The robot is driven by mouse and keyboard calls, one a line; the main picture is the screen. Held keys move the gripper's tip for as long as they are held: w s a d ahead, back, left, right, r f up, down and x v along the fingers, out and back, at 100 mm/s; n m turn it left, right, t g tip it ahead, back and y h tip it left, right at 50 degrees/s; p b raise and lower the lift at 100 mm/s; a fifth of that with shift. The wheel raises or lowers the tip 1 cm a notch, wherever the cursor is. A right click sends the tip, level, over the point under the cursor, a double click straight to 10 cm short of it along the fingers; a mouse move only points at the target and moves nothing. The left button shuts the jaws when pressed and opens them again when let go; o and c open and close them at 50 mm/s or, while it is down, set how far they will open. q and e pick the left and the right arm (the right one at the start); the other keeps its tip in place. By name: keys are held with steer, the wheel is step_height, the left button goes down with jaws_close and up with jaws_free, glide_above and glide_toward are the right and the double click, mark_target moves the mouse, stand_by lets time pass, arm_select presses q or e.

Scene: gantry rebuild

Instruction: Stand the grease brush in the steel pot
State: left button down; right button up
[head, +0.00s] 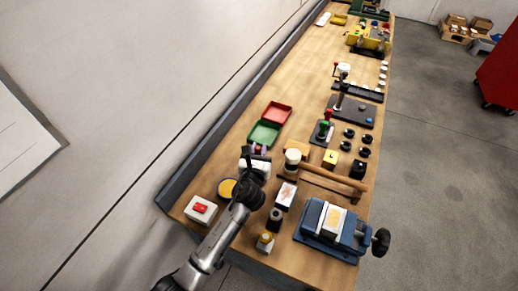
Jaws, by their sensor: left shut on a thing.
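My left gripper (257,152) is over the near half of the bench, just beyond the yellow-topped round tin. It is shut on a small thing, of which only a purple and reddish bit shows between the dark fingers. It seems to be the grease brush, mostly hidden by the hand; its tilt cannot be told. A dark grey cylinder (275,215), which may be the steel pot, stands on the bench to the right of my forearm, apart from the gripper. My right gripper is not in view.
A green tray (264,134) and a red tray (277,112) lie beyond the gripper. A mallet (330,180), a blue vise (330,228), a white box with a red switch (201,209) and a yellow-topped tin (227,188) stand around. Bare wood lies left of the trays.

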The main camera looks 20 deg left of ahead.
arm_select(q)
steer(key=c, duration=0.9)
jaws_free()
steer(key=s+d+p, duration=0.1)
steer(key=s+d, duration=0.1)
steer(key=s, duration=1.1)
steer(key=shift+s+d, duration=0.3)
